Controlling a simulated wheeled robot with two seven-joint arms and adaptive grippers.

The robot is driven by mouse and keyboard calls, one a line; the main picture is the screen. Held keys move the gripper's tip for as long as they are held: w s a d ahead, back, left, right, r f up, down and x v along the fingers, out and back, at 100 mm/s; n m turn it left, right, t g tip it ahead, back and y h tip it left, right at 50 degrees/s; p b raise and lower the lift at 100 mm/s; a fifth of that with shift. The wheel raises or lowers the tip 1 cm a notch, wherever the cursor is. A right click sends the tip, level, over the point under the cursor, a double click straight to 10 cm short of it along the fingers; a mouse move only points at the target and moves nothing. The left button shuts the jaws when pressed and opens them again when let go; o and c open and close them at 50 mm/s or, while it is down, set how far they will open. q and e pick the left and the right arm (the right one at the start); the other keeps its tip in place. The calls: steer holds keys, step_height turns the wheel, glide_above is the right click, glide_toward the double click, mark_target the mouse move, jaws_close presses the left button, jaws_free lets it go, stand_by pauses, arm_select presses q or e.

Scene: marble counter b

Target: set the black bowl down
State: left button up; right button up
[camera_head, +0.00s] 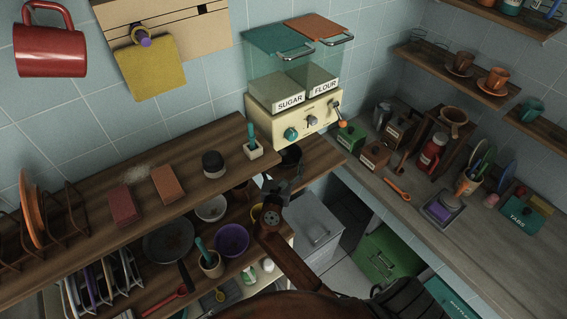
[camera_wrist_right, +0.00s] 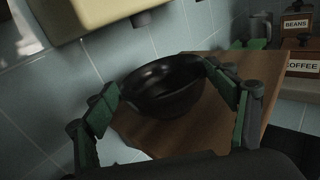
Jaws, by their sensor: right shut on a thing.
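The black bowl (camera_wrist_right: 165,92) is upright between the green-padded fingers of my right gripper (camera_wrist_right: 170,88) in the wrist view, with a finger at each side of its rim. The gripper is shut on it. In the head view my right gripper (camera_head: 276,188) is over the lower wooden shelf, and the dark bowl (camera_head: 291,157) shows just beyond it, below the dispenser. The bowl is over the shelf's wooden end (camera_wrist_right: 218,85); I cannot tell whether its base touches the wood. My left gripper is not in view.
The sugar and flour dispenser (camera_head: 295,118) hangs close above the bowl. The upper shelf (camera_head: 95,205) holds a small pot (camera_head: 253,150) with a teal handle. A purple bowl (camera_head: 232,240) and a white bowl (camera_head: 211,208) are on the lower shelf. A grey counter (camera_head: 400,205) is at right.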

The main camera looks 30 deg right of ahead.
steer(key=o, duration=1.7)
steer(key=shift+r, duration=0.1)
steer(key=v, duration=1.2)
